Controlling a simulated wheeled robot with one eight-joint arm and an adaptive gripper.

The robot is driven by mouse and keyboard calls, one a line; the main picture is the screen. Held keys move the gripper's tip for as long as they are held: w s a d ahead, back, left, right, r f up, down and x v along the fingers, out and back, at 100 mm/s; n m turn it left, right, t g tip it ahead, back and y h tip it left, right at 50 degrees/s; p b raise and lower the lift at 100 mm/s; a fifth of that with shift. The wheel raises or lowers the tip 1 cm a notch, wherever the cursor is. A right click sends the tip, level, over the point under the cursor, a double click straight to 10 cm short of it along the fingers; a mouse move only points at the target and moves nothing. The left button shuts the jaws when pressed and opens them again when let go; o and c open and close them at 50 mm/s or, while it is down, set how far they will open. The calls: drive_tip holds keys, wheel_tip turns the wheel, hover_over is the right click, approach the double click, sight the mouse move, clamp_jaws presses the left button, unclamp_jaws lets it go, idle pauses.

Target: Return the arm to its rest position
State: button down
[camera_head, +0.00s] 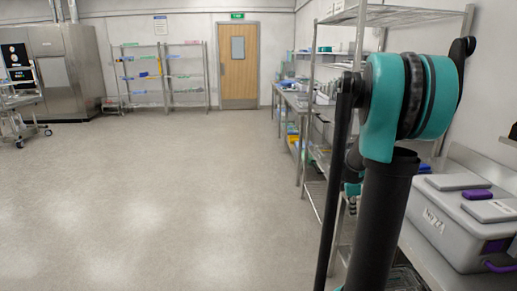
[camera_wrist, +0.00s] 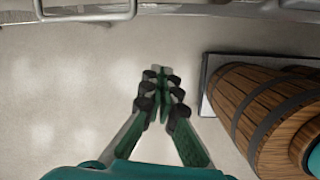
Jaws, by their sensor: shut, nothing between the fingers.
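My gripper (camera_wrist: 159,95) shows in the wrist view with its green fingers together, shut and empty above the pale floor. In the head view my arm, teal and black, stands at the right, in front of the shelving. My gripper cannot be made out clearly in that view.
In the head view a grey lidded box (camera_head: 462,228) sits on a counter at the right. A wire shelf rack (camera_head: 361,15) stands behind my arm. A wooden door (camera_head: 238,68) is at the back. In the wrist view a wooden barrel (camera_wrist: 262,105) is at the right. The floor (camera_head: 150,190) is clear.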

drive_tip(key=s+a+f+m+t+y, duration=0.1)
drive_tip(key=s+a+f+m, duration=0.2)
drive_tip(key=s+a+m, duration=0.4)
drive_tip(key=s+a+f+m+t+y, duration=0.1)
drive_tip(key=s+a+f+m+t, duration=0.1)
drive_tip(key=s+a+m, duration=0.6)
drive_tip(key=s+a+f, duration=0.1)
drive_tip(key=s+a, duration=0.1)
drive_tip(key=a, duration=0.2)
drive_tip(key=shift+s+a+f+m+t+y, duration=0.15)
drive_tip(key=shift+s+a+m+t+y, duration=0.15)
drive_tip(key=shift+a, duration=0.05)
